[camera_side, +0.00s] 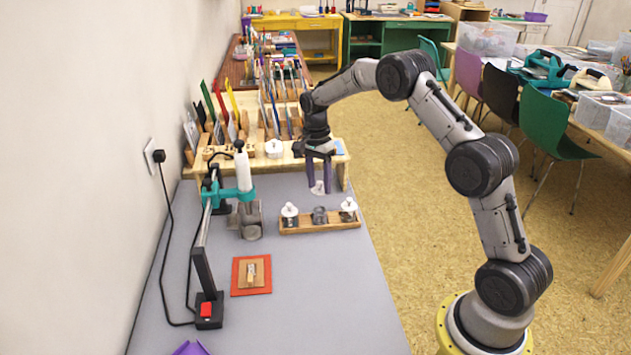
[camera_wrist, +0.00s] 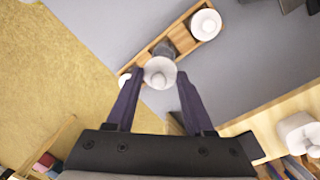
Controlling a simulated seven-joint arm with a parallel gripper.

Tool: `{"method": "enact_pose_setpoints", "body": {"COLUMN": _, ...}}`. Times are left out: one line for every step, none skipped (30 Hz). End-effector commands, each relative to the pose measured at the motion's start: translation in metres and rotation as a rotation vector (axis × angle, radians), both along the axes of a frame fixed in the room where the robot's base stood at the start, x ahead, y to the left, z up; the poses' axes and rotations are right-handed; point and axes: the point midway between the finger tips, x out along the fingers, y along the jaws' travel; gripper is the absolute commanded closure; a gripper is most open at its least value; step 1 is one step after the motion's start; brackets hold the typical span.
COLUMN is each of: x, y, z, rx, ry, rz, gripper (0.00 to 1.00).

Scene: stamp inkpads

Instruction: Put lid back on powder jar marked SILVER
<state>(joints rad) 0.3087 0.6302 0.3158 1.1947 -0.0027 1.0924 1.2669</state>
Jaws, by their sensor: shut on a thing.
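My gripper (camera_side: 319,182) is shut on a white lid (camera_side: 318,188) and holds it in the air above a wooden tray (camera_side: 318,227). In the wrist view the lid (camera_wrist: 160,72) sits between the purple fingertips (camera_wrist: 159,78). The tray bears three jars in a row. The middle jar (camera_side: 320,215) is grey and open; it shows partly behind the held lid in the wrist view (camera_wrist: 165,48). The left jar (camera_side: 290,216) and right jar (camera_side: 349,210) wear white knobbed lids. No SILVER marking is legible.
A teal-armed press stand (camera_side: 243,172) stands left of the tray. An orange mat (camera_side: 251,275) with a small block lies nearer. A wooden rack (camera_side: 205,158) with cards and tools stands behind. The grey table (camera_side: 320,300) is clear at the front right.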

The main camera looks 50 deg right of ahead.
Motion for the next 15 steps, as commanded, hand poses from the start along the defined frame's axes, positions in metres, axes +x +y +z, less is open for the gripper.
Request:
{"method": "enact_pose_setpoints", "body": {"x": -0.001, "y": 0.0, "z": -0.004, "rx": 0.001, "ry": 0.003, "rz": 0.0, "gripper": 0.98}}
{"method": "enact_pose_setpoints", "body": {"x": -0.001, "y": 0.0, "z": -0.006, "rx": 0.001, "ry": 0.003, "rz": 0.0, "gripper": 0.98}}
{"method": "enact_pose_setpoints", "body": {"x": -0.001, "y": 0.001, "z": -0.009, "rx": 0.001, "ry": 0.003, "rz": 0.0, "gripper": 0.98}}
{"method": "enact_pose_setpoints", "body": {"x": -0.001, "y": 0.001, "z": -0.012, "rx": 0.001, "ry": 0.003, "rz": 0.0, "gripper": 0.98}}
{"method": "enact_pose_setpoints", "body": {"x": -0.001, "y": 0.001, "z": -0.015, "rx": 0.001, "ry": 0.002, "rz": 0.0, "gripper": 0.98}}
{"method": "enact_pose_setpoints", "body": {"x": -0.001, "y": 0.001, "z": -0.018, "rx": 0.001, "ry": 0.003, "rz": 0.0, "gripper": 0.98}}
{"method": "enact_pose_setpoints", "body": {"x": -0.001, "y": 0.001, "z": -0.021, "rx": 0.001, "ry": 0.004, "rz": 0.0, "gripper": 0.98}}
{"method": "enact_pose_setpoints", "body": {"x": -0.001, "y": 0.001, "z": -0.024, "rx": 0.001, "ry": 0.004, "rz": 0.0, "gripper": 0.98}}
{"method": "enact_pose_setpoints", "body": {"x": -0.001, "y": 0.001, "z": -0.028, "rx": 0.001, "ry": 0.004, "rz": 0.001, "gripper": 0.98}}
{"method": "enact_pose_setpoints", "body": {"x": -0.001, "y": 0.001, "z": -0.031, "rx": 0.001, "ry": 0.004, "rz": 0.001, "gripper": 0.98}}
{"method": "enact_pose_setpoints", "body": {"x": -0.001, "y": 0.001, "z": -0.033, "rx": 0.001, "ry": 0.004, "rz": 0.001, "gripper": 0.98}}
{"method": "enact_pose_setpoints", "body": {"x": -0.001, "y": 0.001, "z": -0.037, "rx": 0.001, "ry": 0.004, "rz": 0.001, "gripper": 0.98}}
{"method": "enact_pose_setpoints", "body": {"x": -0.001, "y": 0.001, "z": -0.039, "rx": 0.001, "ry": 0.004, "rz": 0.001, "gripper": 0.98}}
{"method": "enact_pose_setpoints", "body": {"x": -0.001, "y": 0.001, "z": -0.041, "rx": 0.001, "ry": 0.003, "rz": 0.001, "gripper": 0.98}}
{"method": "enact_pose_setpoints", "body": {"x": -0.001, "y": 0.001, "z": -0.044, "rx": 0.0, "ry": 0.002, "rz": 0.001, "gripper": 0.98}}
